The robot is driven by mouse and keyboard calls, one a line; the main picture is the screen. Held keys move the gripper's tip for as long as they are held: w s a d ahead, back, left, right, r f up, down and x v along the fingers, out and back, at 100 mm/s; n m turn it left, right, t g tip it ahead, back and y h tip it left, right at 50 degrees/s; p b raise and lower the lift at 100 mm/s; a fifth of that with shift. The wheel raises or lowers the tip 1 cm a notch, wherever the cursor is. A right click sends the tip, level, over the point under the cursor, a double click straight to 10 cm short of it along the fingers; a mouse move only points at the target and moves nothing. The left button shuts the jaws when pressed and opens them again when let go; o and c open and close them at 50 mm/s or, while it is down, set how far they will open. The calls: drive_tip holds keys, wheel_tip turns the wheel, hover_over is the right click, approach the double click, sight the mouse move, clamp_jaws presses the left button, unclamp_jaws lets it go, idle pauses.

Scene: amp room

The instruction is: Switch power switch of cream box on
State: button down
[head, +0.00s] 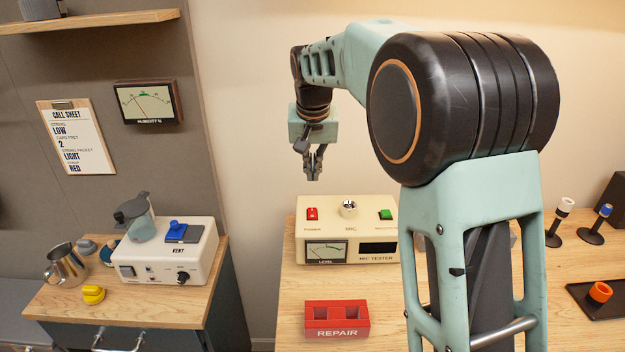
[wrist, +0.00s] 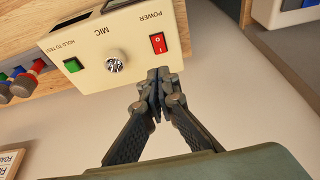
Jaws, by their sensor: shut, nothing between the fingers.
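The cream box (head: 290,228), labelled MIC TESTER, stands on a wooden bench. Its red power switch (head: 312,214) is at the left of its top panel. In the wrist view the cream box (wrist: 135,35) appears upside down, with the red switch (wrist: 158,43) near its edge. My gripper (head: 314,176) hangs pointing down, above the switch side of the box and apart from it. In the wrist view my gripper (wrist: 160,78) is shut and empty, its tips appearing close to the switch. The switch's on or off position is too small to tell.
The panel also has a silver MIC socket (head: 348,208) and a green button (head: 386,214). A red REPAIR block (head: 337,306) sits in front. A white VENT box (head: 160,262) stands on a separate left cabinet. Small black stands (head: 590,237) are at the right.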

sight(312, 208)
drive_tip(key=shift+w, duration=0.1)
drive_tip(key=shift+w+r+b, duration=0.35)
drive_tip(key=shift+w+b, duration=0.1)
drive_tip(key=shift+w, duration=0.15)
drive_tip(key=x, duration=0.4)
drive_tip(key=p+x, duration=0.1)
drive_tip(key=x, duration=0.9)
drive_tip(key=shift+s+f+p, duration=0.1)
drive_tip(key=shift+s+p, duration=0.25)
drive_tip(key=shift+s, duration=0.05)
